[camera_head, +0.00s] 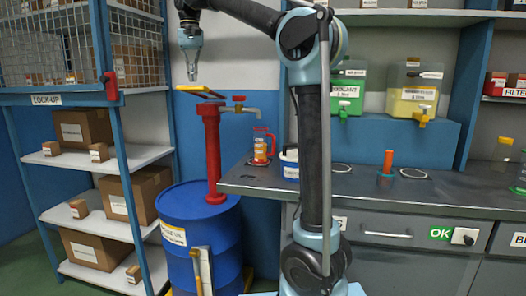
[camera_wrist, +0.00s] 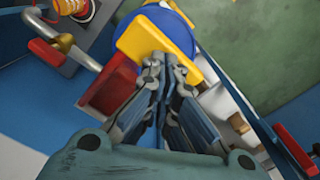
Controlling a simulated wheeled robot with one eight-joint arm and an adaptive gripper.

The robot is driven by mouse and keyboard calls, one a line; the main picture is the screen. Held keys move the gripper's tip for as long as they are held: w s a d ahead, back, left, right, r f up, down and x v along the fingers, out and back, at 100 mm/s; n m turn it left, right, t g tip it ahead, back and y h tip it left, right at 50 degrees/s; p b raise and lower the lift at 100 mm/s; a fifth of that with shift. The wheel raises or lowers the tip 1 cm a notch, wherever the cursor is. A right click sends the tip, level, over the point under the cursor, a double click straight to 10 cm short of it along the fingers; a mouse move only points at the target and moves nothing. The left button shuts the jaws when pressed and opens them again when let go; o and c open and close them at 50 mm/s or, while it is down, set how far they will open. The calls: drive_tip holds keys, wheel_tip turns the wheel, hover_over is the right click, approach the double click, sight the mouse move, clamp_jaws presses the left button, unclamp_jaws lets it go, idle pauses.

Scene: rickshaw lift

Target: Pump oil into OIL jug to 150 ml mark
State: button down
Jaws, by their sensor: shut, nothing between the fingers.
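A blue drum (camera_head: 200,240) stands on the floor left of the bench. A red pump (camera_head: 212,150) rises from its top, with a yellow lever (camera_head: 200,91) on the pump's head. A metal spout (camera_head: 240,108) with a red tap handle (camera_head: 239,98) points right from the pump. The red-topped jug (camera_head: 262,147) stands on the bench below the spout's end; its oil level is too small to read. My gripper (camera_head: 192,78) is shut and empty just above the yellow lever. In the wrist view my fingertips (camera_wrist: 165,62) overlap the yellow lever (camera_wrist: 150,35); contact cannot be told.
Shelves with cardboard boxes (camera_head: 82,127) stand left of the drum. Green (camera_head: 346,92) and yellow (camera_head: 411,97) dispensers stand on a blue ledge behind. My arm crosses in front of the bench.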

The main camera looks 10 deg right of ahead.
drive_tip(key=shift+r, duration=0.25)
idle(0.3)
drive_tip(key=shift+r, duration=2.9)
drive_tip(key=shift+s, duration=0.1)
